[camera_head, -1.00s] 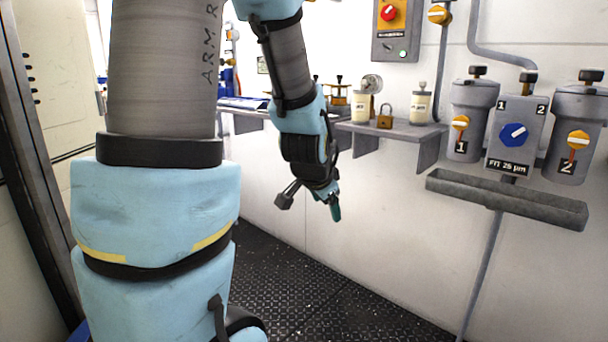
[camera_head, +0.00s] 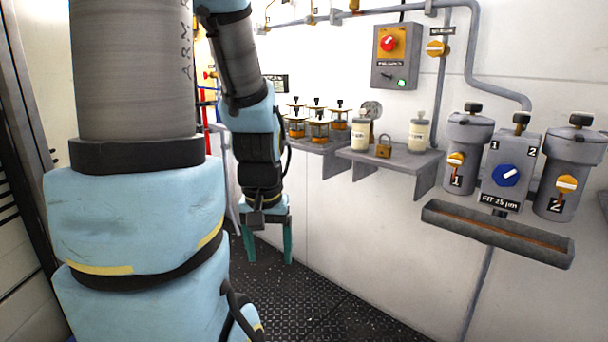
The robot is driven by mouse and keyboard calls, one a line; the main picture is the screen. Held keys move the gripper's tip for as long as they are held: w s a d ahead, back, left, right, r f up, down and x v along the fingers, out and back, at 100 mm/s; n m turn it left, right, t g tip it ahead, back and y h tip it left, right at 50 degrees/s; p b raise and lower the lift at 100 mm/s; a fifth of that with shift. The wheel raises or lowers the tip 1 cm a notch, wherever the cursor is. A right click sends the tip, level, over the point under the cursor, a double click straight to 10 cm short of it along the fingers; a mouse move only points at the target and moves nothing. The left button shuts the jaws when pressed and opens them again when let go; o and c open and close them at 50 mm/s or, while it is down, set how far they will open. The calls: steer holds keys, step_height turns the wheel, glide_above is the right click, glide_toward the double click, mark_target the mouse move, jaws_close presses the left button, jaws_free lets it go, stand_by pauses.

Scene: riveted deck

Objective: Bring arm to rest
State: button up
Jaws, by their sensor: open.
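My arm is light blue with grey sleeves and fills the left of the head view. Its forearm hangs down near the wall. My gripper (camera_head: 268,252) points downward with two teal fingers spread apart. Nothing shows between the fingers. It hangs in front of the wall, below the shelf level and above the dark floor.
A grey shelf (camera_head: 405,163) holds a padlock (camera_head: 383,146) and two pale jars. Several jars stand on a shelf behind. Right are two filter canisters (camera_head: 467,150) (camera_head: 575,165), a blue selector knob (camera_head: 506,176) and a trough (camera_head: 495,234). The riveted floor (camera_head: 310,315) is clear.

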step_height(320, 180, up, 14)
steer(key=p, duration=1.1)
steer(key=shift+p, duration=0.35)
